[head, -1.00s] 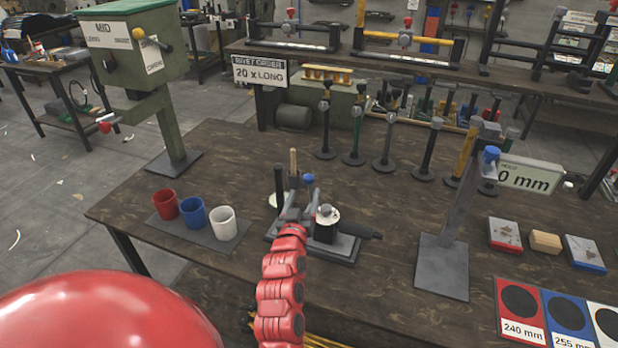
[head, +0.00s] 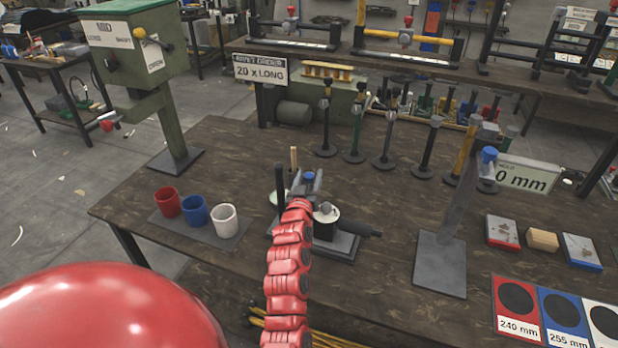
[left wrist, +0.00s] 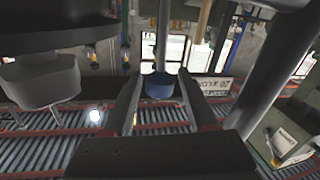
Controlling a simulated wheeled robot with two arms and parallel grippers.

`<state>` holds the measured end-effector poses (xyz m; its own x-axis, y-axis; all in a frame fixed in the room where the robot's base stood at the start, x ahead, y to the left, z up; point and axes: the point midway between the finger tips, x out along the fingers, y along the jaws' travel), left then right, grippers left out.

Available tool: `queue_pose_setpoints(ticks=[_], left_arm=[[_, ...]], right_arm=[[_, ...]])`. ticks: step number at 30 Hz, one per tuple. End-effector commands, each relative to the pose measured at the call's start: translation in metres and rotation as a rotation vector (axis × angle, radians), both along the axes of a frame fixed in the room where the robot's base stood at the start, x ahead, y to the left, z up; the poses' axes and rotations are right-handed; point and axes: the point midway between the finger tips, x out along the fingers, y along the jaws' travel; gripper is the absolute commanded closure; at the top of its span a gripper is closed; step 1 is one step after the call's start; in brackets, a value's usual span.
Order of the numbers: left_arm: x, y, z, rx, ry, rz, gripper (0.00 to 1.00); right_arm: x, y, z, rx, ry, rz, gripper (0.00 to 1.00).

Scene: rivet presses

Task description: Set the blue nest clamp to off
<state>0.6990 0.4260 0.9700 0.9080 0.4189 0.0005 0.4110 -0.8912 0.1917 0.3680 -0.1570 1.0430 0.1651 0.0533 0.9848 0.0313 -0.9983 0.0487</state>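The blue clamp knob (head: 309,175) is on the small dark press fixture (head: 343,246) in the middle of the bench. In the left wrist view the blue knob (left wrist: 159,86) shows between my two fingertips, with a narrow gap on each side. My left gripper (head: 306,184) is at the fixture, its grey fingers apart around the knob's near side. In the left wrist view my left gripper (left wrist: 160,92) is open and holds nothing. I cannot tell whether a finger touches the knob. My gripper and arm hide part of the fixture. My right gripper is out of view.
A dark post and a wooden-handled rod (head: 294,160) stand close to my left gripper. Red, blue and white cups (head: 224,221) sit to the left. A grey stand (head: 440,265) with a blue knob rises to the right. Several upright tools line the bench's back.

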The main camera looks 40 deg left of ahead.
Motion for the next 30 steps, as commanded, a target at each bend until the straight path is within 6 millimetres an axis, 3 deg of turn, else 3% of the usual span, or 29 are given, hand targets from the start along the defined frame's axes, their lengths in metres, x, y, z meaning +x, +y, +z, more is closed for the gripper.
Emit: queue_pose_setpoints(ticks=[1,9,30], left_arm=[[0.0,-0.0001,-0.0001,0.0,0.0,0.0,0.54],[0.0,-0.0002,-0.0002,0.0,0.001,0.0,1.0],[-0.0001,-0.0003,-0.0007,0.0,0.001,0.0,1.0]], right_arm=[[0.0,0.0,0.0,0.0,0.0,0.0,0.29],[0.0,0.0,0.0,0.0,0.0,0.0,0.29],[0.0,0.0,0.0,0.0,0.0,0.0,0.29]])
